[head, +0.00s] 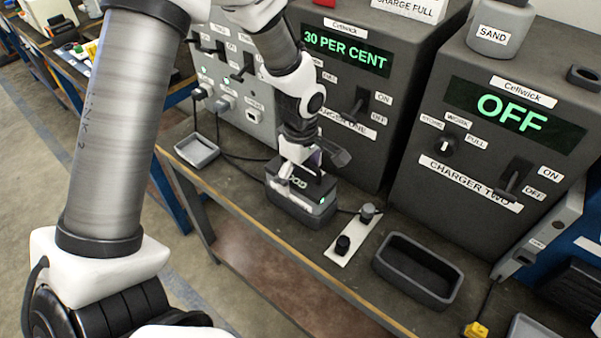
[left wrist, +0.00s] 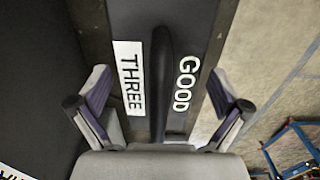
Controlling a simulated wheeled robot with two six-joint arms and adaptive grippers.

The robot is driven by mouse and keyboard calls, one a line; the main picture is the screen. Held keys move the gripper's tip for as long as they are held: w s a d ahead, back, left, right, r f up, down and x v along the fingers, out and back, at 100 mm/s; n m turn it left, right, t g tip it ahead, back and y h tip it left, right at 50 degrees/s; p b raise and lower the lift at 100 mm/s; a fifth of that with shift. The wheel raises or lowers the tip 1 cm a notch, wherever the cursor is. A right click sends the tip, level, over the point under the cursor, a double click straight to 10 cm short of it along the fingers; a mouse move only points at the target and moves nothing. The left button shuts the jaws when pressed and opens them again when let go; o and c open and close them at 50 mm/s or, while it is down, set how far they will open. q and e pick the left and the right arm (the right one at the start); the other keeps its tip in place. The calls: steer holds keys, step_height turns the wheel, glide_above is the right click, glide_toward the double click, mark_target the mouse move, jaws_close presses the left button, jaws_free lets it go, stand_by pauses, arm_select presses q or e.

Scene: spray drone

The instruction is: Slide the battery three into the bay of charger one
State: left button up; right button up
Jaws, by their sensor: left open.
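Battery three (head: 316,188) is a dark block with a green light. It sits upright in a low dark bay (head: 297,211) on the bench in front of charger one (head: 346,148), whose display reads 30 PER CENT. In the left wrist view the battery's top (left wrist: 151,20) carries the labels THREE and GOOD, with a black handle (left wrist: 161,75) between them. My left gripper (head: 297,168) is directly above the battery, open, its fingers (left wrist: 160,112) on either side of the handle and apart from it. The gripper partly hides the battery. My right gripper is not in view.
Charger two (head: 425,148) reads OFF, at right. A small grey tray (head: 197,150) and cables are at left. The bench's front edge is close.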

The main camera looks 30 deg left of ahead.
arm_select(q)
step_height(320, 180, up, 12)
steer(key=shift+r, duration=0.1)
stand_by(1.0)
